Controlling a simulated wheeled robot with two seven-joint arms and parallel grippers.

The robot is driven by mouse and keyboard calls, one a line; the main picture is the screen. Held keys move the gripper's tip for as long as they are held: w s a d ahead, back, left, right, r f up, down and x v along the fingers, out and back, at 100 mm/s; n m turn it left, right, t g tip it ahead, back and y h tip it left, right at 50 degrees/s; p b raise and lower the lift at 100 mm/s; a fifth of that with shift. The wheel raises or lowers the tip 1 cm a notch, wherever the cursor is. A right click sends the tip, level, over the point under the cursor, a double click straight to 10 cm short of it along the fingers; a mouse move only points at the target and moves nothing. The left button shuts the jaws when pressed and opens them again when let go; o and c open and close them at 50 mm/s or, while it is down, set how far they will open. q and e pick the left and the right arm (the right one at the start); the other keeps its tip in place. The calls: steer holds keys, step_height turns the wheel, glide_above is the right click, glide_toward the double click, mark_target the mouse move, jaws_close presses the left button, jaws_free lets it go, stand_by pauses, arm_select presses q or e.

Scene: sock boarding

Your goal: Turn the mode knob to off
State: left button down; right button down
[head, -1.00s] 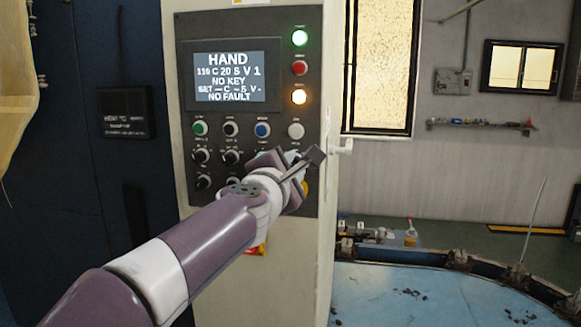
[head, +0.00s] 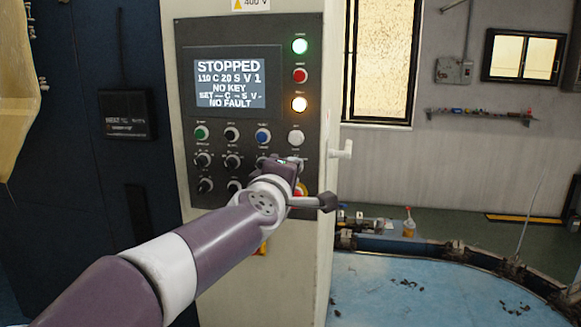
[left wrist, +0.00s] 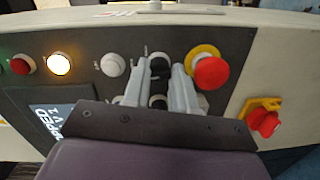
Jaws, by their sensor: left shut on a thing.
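The control panel (head: 220,120) on the cream cabinet has a display (head: 230,83) reading "STOPPED" and "NO FAULT". My left gripper (head: 290,165) is at the lower right of the panel, below the white button (head: 296,138), and its wrist hides the knob there. In the left wrist view, the two grey fingers (left wrist: 158,72) are shut on a black knob (left wrist: 158,65), which I take as the mode knob. It lies between the white button and the red emergency stop (left wrist: 210,73). The knob's pointer is too hidden to read. My right gripper is not in view.
Several other black knobs (head: 205,185) and coloured buttons sit left of the gripper. A red rotary switch on a yellow plate (left wrist: 264,122) is beyond the emergency stop. A white handle (head: 343,149) sticks out at the cabinet's right. A blue round table (head: 420,290) lies lower right.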

arm_select(q)
steer(key=shift+r+m, duration=0.15)
steer(key=shift+m, duration=0.25)
steer(key=c, duration=0.9)
jaws_free()
steer(key=v, duration=1.2)
steer(key=shift+s, duration=0.35)
